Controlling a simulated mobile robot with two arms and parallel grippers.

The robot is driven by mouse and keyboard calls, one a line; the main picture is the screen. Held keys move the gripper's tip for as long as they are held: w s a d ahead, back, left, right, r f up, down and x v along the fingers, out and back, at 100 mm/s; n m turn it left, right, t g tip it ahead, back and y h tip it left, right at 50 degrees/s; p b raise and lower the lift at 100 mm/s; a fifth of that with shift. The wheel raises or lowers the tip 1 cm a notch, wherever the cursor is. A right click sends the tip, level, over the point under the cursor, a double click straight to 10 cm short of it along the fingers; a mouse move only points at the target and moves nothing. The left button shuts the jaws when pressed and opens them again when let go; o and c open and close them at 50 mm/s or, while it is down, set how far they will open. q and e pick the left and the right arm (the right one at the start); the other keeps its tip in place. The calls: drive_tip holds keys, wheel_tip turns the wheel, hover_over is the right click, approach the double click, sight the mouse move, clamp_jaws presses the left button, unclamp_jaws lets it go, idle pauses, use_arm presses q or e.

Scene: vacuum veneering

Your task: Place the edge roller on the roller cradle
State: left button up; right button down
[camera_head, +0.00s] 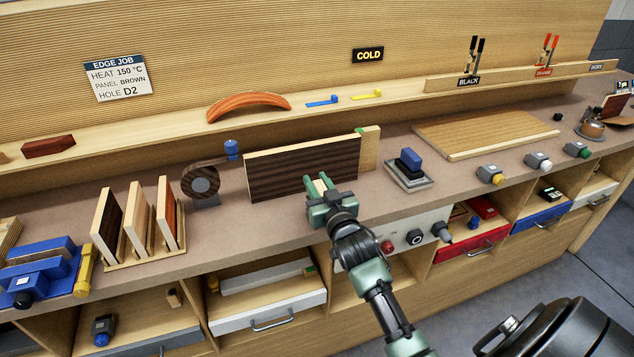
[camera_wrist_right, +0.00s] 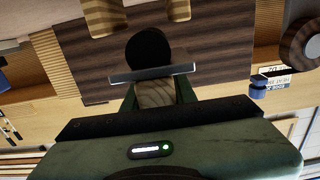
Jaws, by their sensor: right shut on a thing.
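My right gripper (camera_head: 319,184) is shut just in front of the upright dark brown panel (camera_head: 290,170). In the right wrist view its green fingers close on the wooden handle of the edge roller (camera_wrist_right: 152,52), which has a dark round roller and a grey crossbar. In the head view the gripper mostly hides the roller. Two light wooden pieces (camera_wrist_right: 103,17) show at the top of the wrist view, beyond the roller. They may be the roller cradle, but I cannot tell for sure. No contact between them and the roller is clear. My left gripper is out of view.
A tape coil (camera_head: 202,182) stands left of the panel, with a rack of upright boards (camera_head: 150,245) farther left. A blue block on a grey base (camera_head: 410,170) sits to the right. A pale wooden board (camera_head: 485,134) lies farther right. Open compartments and drawers are below the bench.

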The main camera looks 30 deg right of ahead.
drive_tip(key=shift+f+b, duration=0.3)
drive_tip(key=shift+f, duration=0.25)
drive_tip(key=c, duration=1.1)
unclamp_jaws()
